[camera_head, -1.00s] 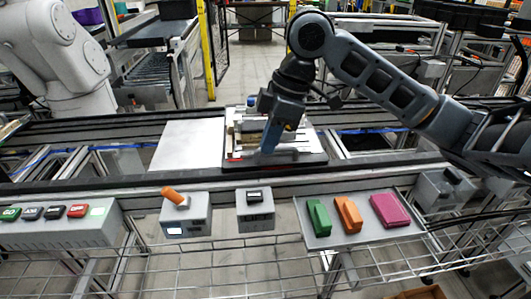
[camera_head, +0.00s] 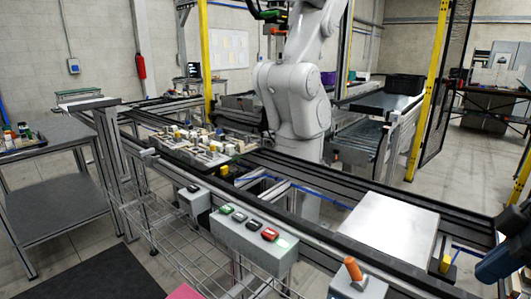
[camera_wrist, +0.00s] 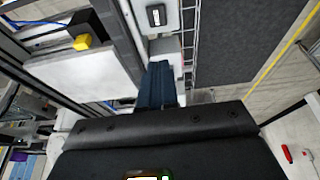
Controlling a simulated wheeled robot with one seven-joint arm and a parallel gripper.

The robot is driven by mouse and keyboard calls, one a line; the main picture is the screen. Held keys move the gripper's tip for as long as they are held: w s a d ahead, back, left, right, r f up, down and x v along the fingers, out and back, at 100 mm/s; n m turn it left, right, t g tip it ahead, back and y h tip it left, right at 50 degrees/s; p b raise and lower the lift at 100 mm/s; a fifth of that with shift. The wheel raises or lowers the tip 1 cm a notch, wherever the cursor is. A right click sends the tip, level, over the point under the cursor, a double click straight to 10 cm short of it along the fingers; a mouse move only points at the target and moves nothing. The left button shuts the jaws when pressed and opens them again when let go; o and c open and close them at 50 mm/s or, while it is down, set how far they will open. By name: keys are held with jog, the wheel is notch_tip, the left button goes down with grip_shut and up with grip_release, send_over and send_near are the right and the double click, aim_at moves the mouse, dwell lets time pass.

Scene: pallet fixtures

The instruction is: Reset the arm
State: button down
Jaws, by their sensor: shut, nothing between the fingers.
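My gripper (camera_head: 495,262) shows only in part at the right edge of the head view, as dark blue fingers and dark links. In the wrist view my gripper (camera_wrist: 156,88) shows its blue fingers together, with nothing between them. It hangs in free space beside the conveyor, apart from any object I can see. Most of my arm lies outside the head view.
A conveyor line carries a white plate (camera_head: 392,226) and a fixture pallet (camera_head: 190,150). A button box (camera_head: 252,245) and an orange-lever box (camera_head: 352,280) line its near side. A white robot arm (camera_head: 295,95) stands behind. A grey table (camera_head: 55,145) is at left.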

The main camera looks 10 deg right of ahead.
jog(key=w+a+r+m+t+y, duration=0.35)
jog(key=w+a+t, duration=0.3)
jog(key=a, duration=0.55)
jog(key=w+a+r+m+t+y, duration=0.2)
jog(key=w+a+r+m+t, duration=0.15)
jog(key=w+a+t, duration=0.55)
jog(key=s+a+f+m+g+h, duration=0.1)
jog(key=s+a+f+m+h, duration=0.2)
jog(key=s+f, duration=0.55)
jog(key=s+a+f+m+g+h, duration=0.1)
jog(key=s+f+m+h, duration=0.4)
jog(key=s, duration=0.6)
jog(key=s+d+f+n+g, duration=0.1)
jog(key=s+d+n, duration=0.1)
jog(key=s, duration=0.8)
jog(key=s+d+f+n, duration=0.2)
jog(key=s+n, duration=0.3)
jog(key=s, duration=0.6)
jog(key=shift+s+d+g, duration=0.2)
jog(key=shift+d+g, duration=0.15)
jog(key=shift+d, duration=0.5)
